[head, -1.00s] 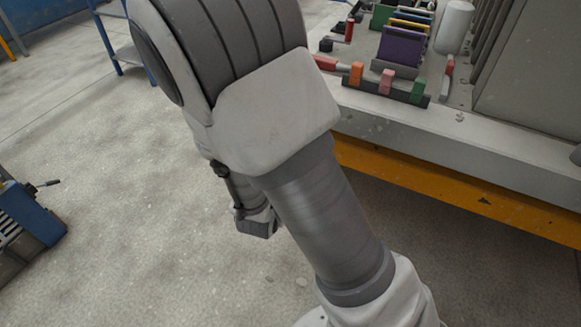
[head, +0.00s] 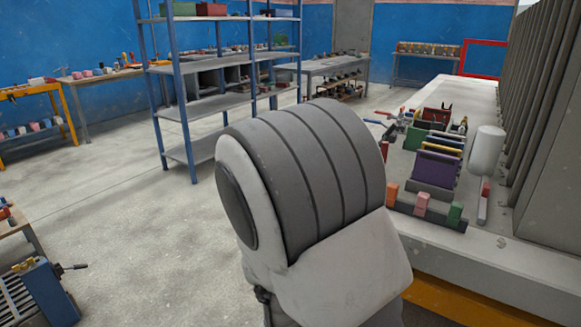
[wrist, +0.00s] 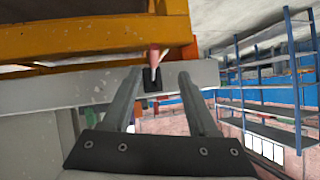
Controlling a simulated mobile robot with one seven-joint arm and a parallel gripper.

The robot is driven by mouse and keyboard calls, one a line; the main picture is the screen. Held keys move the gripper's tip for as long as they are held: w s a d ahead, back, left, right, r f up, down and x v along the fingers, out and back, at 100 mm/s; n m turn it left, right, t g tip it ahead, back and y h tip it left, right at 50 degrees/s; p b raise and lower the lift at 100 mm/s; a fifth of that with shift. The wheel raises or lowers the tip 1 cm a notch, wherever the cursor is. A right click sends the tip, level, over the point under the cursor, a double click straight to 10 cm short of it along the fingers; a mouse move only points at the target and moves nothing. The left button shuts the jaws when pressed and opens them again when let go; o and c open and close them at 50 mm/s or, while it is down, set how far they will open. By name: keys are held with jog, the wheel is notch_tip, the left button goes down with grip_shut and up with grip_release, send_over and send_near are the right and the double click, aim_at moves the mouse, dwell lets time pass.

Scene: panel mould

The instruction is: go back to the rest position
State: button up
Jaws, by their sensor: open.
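My gripper (wrist: 157,100) shows in the wrist view, with its two grey fingers spread apart and nothing between them. Beyond the fingers are the grey edge (wrist: 75,97) and the orange beam (wrist: 80,42) of the bench. A small dark block and a pinkish, pointed piece (wrist: 157,58) show past the fingertips, apart from them as far as I can tell. In the head view my arm fills the lower middle, and my gripper is out of sight.
The grey bench (head: 455,243) at right carries coloured blocks, a purple holder (head: 436,170) and a white cylinder (head: 486,151). A blue-framed shelf (head: 203,105) stands behind my arm. A blue machine (head: 48,291) is at lower left. The floor (head: 130,200) between is open.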

jog(key=s+a+r+n+g+y, duration=0.2)
jog(key=r+y, duration=0.2)
jog(key=r, duration=0.3)
jog(key=s+a+r+n+g+y, duration=0.1)
jog(key=s+r+n+y, duration=0.15)
jog(key=r, duration=0.45)
jog(key=s+d+r+n+g+h, duration=0.1)
jog(key=s+d+r, duration=0.2)
jog(key=s+d, duration=0.3)
jog(key=s+d+r+n+g+h, duration=0.15)
jog(key=s+d+r, duration=0.25)
jog(key=s, duration=0.5)
notch_tip(320, 180, up, 17)
jog(key=p, duration=1.7)
jog(key=shift+a, duration=0.25)
jog(key=shift+w+f, duration=0.1)
